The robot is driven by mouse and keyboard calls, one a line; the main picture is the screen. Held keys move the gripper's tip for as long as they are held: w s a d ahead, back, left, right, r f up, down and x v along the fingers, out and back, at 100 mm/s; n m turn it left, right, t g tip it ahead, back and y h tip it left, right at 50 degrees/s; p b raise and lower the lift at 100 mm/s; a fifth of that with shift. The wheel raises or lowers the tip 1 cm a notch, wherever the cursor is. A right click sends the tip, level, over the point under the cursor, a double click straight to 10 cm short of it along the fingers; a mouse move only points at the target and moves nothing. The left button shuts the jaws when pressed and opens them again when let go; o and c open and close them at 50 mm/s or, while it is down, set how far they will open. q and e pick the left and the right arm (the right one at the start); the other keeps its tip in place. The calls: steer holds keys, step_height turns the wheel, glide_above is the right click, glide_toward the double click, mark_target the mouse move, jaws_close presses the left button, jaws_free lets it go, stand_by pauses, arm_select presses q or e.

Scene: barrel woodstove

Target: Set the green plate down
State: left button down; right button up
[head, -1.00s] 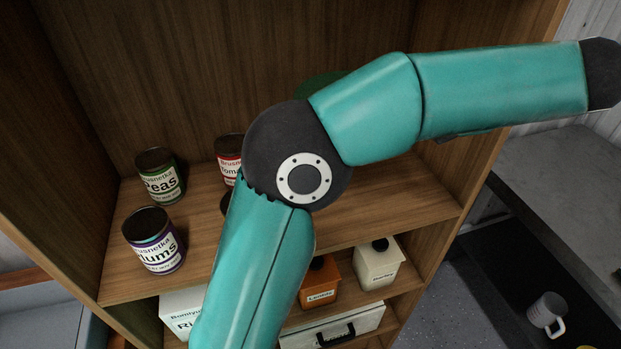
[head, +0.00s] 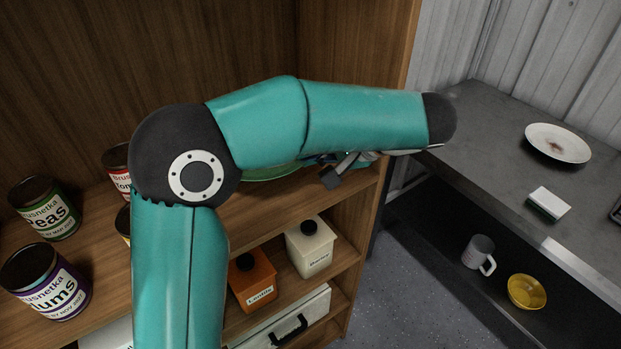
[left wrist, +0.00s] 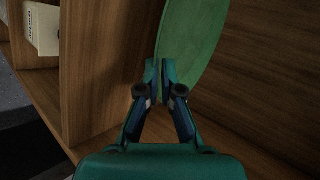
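The green plate (head: 270,173) shows as a thin strip below my left arm in the head view, over the right part of the cupboard's upper shelf; the arm hides most of it. In the left wrist view the green plate (left wrist: 195,35) extends up from the fingertips. My left gripper (left wrist: 160,75) is closed on the plate's near edge, with a finger on each side. In the head view the left gripper (head: 312,160) is partly hidden under my forearm. I cannot tell whether the plate touches the shelf. My right gripper is not in view.
Peas (head: 44,208), plums (head: 45,281) and tomato (head: 117,168) cans stand on the shelf (head: 255,215) at left. Orange (head: 252,282) and cream (head: 310,247) canisters stand below. At right, a grey counter (head: 490,130) bears a white plate (head: 558,143) and sponge (head: 548,204).

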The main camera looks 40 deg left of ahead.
arm_select(q)
step_height(320, 180, down, 6)
steer(key=shift+w+r, duration=0.1)
steer(key=c, duration=1.6)
jaws_free()
steer(key=v, duration=1.2)
steer(key=shift+b, duration=0.4)
